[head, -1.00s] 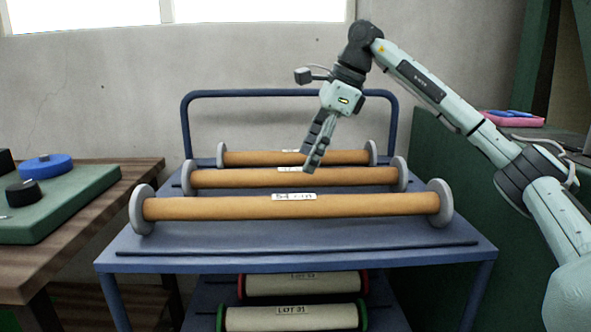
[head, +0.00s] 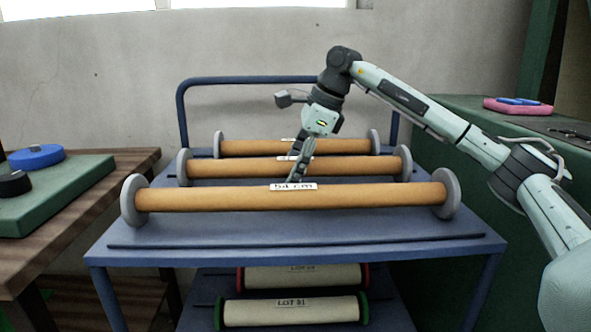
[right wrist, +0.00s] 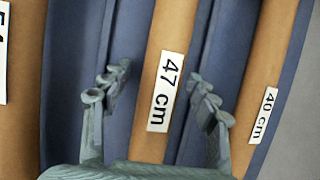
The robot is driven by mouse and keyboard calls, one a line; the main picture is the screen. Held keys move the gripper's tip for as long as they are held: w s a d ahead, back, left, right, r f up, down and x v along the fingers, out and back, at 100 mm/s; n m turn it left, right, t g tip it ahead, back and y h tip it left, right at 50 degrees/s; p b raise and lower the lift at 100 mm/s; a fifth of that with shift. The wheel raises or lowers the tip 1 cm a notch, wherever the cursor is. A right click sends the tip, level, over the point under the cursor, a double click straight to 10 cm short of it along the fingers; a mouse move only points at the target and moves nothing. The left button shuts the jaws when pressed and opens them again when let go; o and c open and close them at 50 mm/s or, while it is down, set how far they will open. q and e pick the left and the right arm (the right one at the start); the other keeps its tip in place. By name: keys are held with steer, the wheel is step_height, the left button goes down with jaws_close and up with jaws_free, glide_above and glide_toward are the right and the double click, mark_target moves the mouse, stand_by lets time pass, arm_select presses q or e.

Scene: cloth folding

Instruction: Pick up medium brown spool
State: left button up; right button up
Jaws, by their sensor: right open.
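The medium brown spool (head: 240,169) lies across the cart in the middle of three brown spools, with grey end discs. In the right wrist view it (right wrist: 176,30) bears a "47 cm" label and runs between the two open fingers. My right gripper (head: 296,170) is open and points down at the middle of this spool, hiding part of it. In the right wrist view its fingers (right wrist: 160,88) stand on either side of the spool. I cannot tell whether they touch it. My left gripper is not in view.
A longer spool (head: 380,195) labelled "54 cm" lies in front, and a shorter one (head: 250,147), labelled "40 cm" in the wrist view, lies behind. The blue cart (head: 300,256) has a rear handle rail. Labelled rolls (head: 290,312) lie on its lower shelf. Side tables flank it.

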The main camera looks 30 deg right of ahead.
steer(key=shift+c, duration=0.4)
jaws_close()
steer(key=shift+r, duration=0.1)
steer(key=shift+r, duration=0.55)
step_height(320, 180, up, 3)
steer(key=shift+w+f+p, duration=0.1)
steer(key=shift+p, duration=0.3)
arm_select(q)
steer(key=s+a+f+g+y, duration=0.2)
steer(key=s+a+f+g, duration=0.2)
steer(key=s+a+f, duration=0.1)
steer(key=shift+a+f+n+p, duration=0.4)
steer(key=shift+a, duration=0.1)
arm_select(e)
steer(key=a+r, duration=0.7)
steer(key=a, duration=0.4)
steer(key=shift+a, duration=0.35)
